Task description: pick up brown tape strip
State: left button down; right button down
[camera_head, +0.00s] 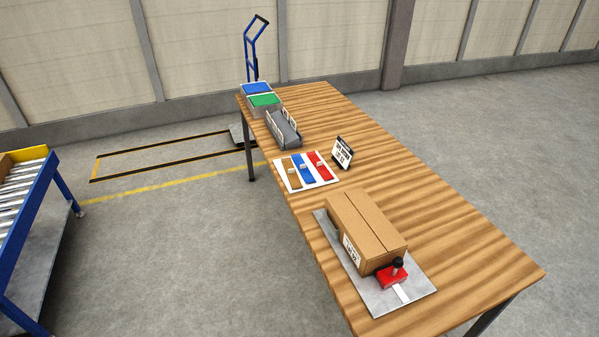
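The brown tape strip (292,174) lies on a white card (325,183) on the wooden table. It is the leftmost of three strips, beside a blue strip (304,168) and a red strip (319,165). Each strip seems to carry a small pale piece, too small to make out. Neither of my grippers shows in the head view.
A cardboard box (365,228) sits on a grey plate (405,296) with a red clamp-like part (392,277). A small sign (342,152) stands right of the card. A grey tray (284,131) and blue and green-topped bins (264,101) stand farther back. The table's right side (430,210) is clear.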

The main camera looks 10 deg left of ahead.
aim_at(293, 178)
jog(key=z, duration=0.25)
jog(key=i+j+z, duration=0.15)
jog(key=z, duration=0.2)
jog(key=j+z, duration=0.35)
jog(key=i+j+z, duration=0.15)
jog(key=z, duration=0.2)
jog(key=j+z, duration=0.45)
jog(key=j, duration=0.65)
jog(key=k+j+z, duration=0.2)
jog(key=j, duration=2.75)
jog(key=i, duration=0.1)
